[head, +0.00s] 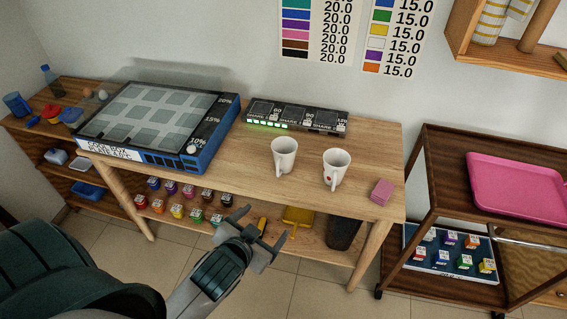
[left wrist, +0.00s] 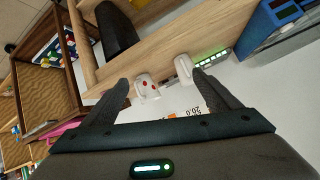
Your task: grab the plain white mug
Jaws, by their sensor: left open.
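The plain white mug (head: 284,155) stands upright on the wooden table (head: 230,170), its handle toward the front. A second white mug (head: 336,167) with a red mark stands to its right. My left gripper (head: 264,226) is open and empty, in front of the table edge and apart from both mugs. In the left wrist view the plain mug (left wrist: 183,68) shows near the right-hand finger. The red-dotted mug (left wrist: 147,88) shows between the fingers, nearer the left-hand one. My right gripper is not in view.
A blue-sided board box (head: 190,125) fills the table's left part. A black device (head: 297,115) with green lights lies behind the mugs. Several small colored pots (head: 177,210) stand on the lower shelf. A pink tray (head: 515,188) lies on the cart.

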